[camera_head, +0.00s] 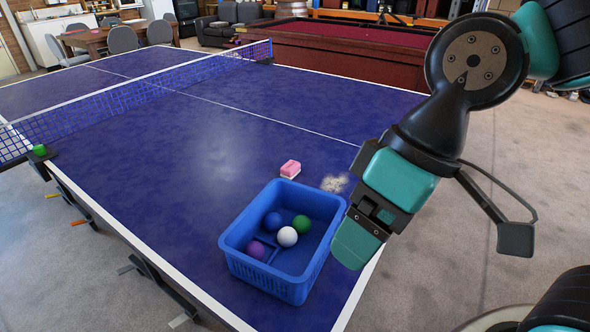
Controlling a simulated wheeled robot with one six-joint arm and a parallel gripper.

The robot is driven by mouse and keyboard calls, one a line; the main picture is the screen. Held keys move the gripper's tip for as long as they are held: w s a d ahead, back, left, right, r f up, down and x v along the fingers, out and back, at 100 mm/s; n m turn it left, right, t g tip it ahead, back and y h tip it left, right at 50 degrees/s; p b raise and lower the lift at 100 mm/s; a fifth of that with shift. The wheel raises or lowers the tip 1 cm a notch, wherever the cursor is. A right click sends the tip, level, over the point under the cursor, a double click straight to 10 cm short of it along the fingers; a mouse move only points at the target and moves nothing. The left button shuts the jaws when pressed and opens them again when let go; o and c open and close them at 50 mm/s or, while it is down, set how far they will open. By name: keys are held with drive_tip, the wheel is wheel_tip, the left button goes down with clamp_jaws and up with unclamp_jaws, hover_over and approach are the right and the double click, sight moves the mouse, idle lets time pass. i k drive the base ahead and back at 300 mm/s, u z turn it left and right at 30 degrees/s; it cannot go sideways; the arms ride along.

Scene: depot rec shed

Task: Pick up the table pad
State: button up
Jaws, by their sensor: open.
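A small pink and white block (290,169), which looks like the table pad, lies on the blue table-tennis table (200,150), just beyond the far side of a blue basket. My gripper (354,246) is at the right, beside the basket's right rim in the picture and pointing down. Its jaws are open and I see nothing held. Only one teal finger shows clearly. The pad is apart from the gripper, up and to the left of it in the picture.
The blue basket (235,257) holds several balls, including a white one (287,236). The net (130,97) crosses the table farther off. The tabletop left of the pad is clear.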

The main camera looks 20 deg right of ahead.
sight(289, 171)
drive_tip(key=z, duration=1.45)
drive_tip(key=i, duration=1.15)
drive_tip(key=u, duration=2.5)
